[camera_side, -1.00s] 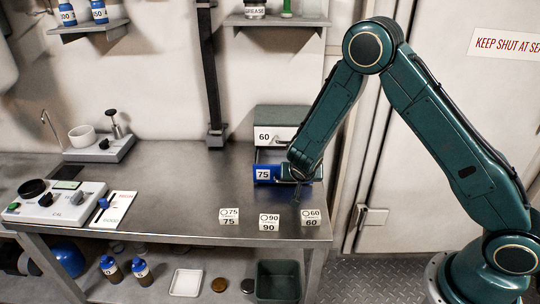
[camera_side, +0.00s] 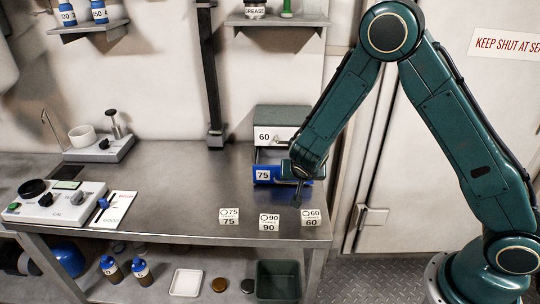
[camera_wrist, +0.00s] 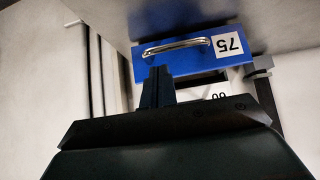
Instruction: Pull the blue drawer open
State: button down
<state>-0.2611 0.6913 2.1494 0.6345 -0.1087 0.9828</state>
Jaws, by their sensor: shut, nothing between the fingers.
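The blue drawer (camera_side: 263,174), labelled 75, is the lower drawer of a small cabinet on the bench. It stands partly out, with a dark gap behind its front below the drawer labelled 60. In the wrist view the blue front (camera_wrist: 200,62) shows upside down, with its silver bar handle (camera_wrist: 176,46). My gripper (camera_side: 298,198) is in front of the drawer at its right part. In the wrist view my gripper (camera_wrist: 158,70) is shut and empty, its tips just below the handle in the picture. I cannot tell whether they touch the drawer.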

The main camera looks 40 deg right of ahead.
jog(key=v, duration=0.5)
jog(key=shift+s+a+r, duration=0.15)
jog(key=shift+s+r, duration=0.05)
jog(key=shift+r, duration=0.15)
jog(key=s+d+r+n+y, duration=0.1)
jog(key=s+r+n+y, duration=0.2)
jog(key=s+r, duration=0.95)
jog(key=s+a+r+n+y, duration=0.1)
jog(key=s+r+n, duration=0.2)
jog(key=s, duration=0.3)
jog(key=s+r+n+y, duration=0.2)
jog(key=s+r+n, duration=0.1)
jog(key=s, duration=0.4)
jog(key=shift+s+a+r, duration=0.3)
jog(key=shift+a+r, duration=0.1)
jog(key=shift+r, duration=0.45)
